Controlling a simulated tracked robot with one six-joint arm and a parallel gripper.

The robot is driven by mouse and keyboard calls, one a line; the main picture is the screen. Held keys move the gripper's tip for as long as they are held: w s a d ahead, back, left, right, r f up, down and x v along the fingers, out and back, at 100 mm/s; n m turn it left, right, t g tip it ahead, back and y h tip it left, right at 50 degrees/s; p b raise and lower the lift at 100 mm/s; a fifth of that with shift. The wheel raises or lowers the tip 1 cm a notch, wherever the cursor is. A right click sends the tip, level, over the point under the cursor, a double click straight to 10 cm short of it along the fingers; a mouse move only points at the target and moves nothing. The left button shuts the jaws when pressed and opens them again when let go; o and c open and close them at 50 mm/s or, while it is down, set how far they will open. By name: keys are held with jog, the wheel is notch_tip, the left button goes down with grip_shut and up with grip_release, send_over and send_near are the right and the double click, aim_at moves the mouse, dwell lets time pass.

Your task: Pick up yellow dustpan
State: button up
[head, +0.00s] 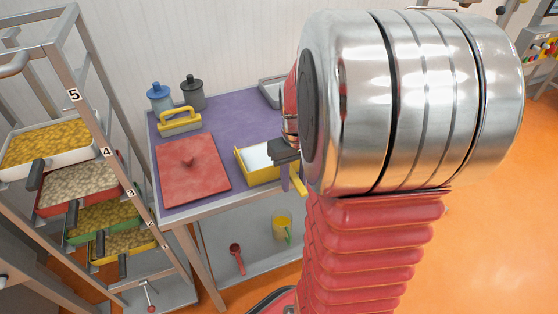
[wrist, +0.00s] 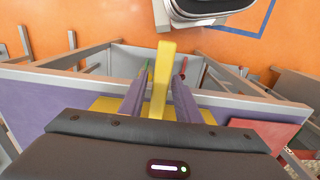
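The yellow dustpan (head: 256,174) lies on the purple tabletop near its front edge, with a pale inside. Its yellow handle (head: 298,184) sticks out to the right past the table's front edge. In the wrist view the handle (wrist: 163,75) stands between the two fingers of my gripper (wrist: 160,88), and part of the yellow pan (wrist: 105,104) shows behind them. Narrow gaps seem to show beside the handle, so the fingers look open around it. In the head view my gripper (head: 285,165) is at the handle end of the pan and hides part of it.
A red square lid (head: 190,172), a yellow-handled brush (head: 180,121) and two canisters (head: 175,96) share the purple table (head: 228,118). A lower shelf holds a yellow mug (head: 282,227) and red scoop (head: 237,257). A rack (head: 91,110) with bins stands left.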

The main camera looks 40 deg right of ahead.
grip_shut()
jog(key=shift+r, duration=0.15)
notch_tip(320, 180, up, 10)
jog(key=shift+f, duration=0.1)
dwell(0.6)
jog(key=shift+w, duration=0.15)
dwell(0.3)
